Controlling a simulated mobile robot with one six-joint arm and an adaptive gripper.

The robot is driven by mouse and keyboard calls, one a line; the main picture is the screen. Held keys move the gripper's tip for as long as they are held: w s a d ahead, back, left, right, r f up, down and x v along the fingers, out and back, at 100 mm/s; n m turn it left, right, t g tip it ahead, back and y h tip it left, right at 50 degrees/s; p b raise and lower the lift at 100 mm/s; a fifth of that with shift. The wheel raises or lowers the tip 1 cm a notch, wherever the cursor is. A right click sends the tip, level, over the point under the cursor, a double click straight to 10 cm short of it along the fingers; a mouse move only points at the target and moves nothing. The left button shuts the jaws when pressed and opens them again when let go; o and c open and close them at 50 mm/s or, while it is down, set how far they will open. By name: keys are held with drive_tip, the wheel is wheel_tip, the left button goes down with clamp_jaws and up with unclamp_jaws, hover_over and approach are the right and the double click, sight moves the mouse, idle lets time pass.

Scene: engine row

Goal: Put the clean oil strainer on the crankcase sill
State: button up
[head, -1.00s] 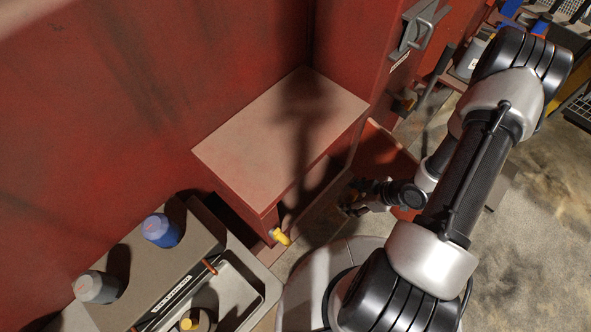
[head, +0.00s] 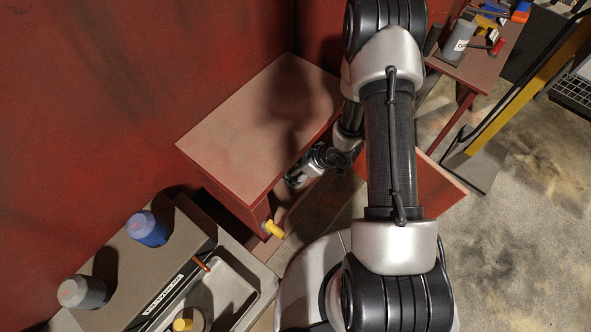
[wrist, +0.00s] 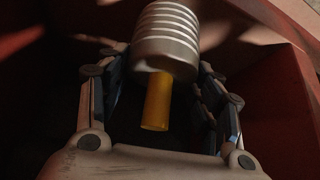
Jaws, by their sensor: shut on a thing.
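The strainer (wrist: 166,42) is a ribbed silver cylinder with a yellow stem (wrist: 157,103); it shows between my fingers in the wrist view. My gripper (wrist: 158,72) is shut on it, the ribbed end pointing away from the palm. In the head view my gripper (head: 298,177) is at the front side of the red crankcase box (head: 232,197), below its top edge. The strainer cannot be made out there. Red walls surround the gripper in the wrist view. I cannot clearly pick out the sill; the box's front opening is shadowed and partly hidden by my arm.
A red panel (head: 440,187) stands out to the right of my arm. A yellow-handled fitting (head: 274,229) sits at the box's near corner. A grey tray (head: 262,283), a blue-capped bottle (head: 147,229) and a grey bottle (head: 82,292) are at lower left. A bench (head: 488,70) is at upper right.

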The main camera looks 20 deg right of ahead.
drive_tip(key=shift+f, duration=0.55)
drive_tip(key=shift+f, duration=0.2)
drive_tip(key=o, duration=1.3)
drive_tip(key=shift+r, duration=0.3)
drive_tip(key=p+v, duration=0.4)
drive_tip(key=v, duration=0.7)
drive_tip(key=shift+s+d+r, duration=0.1)
drive_tip(key=shift+d+r, duration=0.1)
drive_tip(key=shift+r, duration=0.15)
